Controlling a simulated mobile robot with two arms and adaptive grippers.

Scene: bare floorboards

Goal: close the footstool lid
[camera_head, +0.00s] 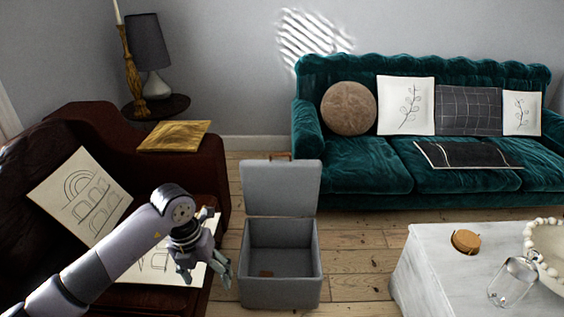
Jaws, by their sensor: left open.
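The grey footstool (281,292) stands on the floorboards in the middle of the head view. Its lid (281,188) is raised upright at the back, with a small brown tab at its top edge. The box is open and its inside shows, with a small brown patch in it. My left gripper (208,278) is open and empty, pointing down just left of the footstool's box, apart from it in the picture. My right gripper is not in view.
A dark red armchair (195,165) with cushions stands at left, under my left arm. A white table (450,285) with a jar (512,283) stands at right. A green sofa (358,180) is behind. Bare floor (355,262) lies right of the footstool.

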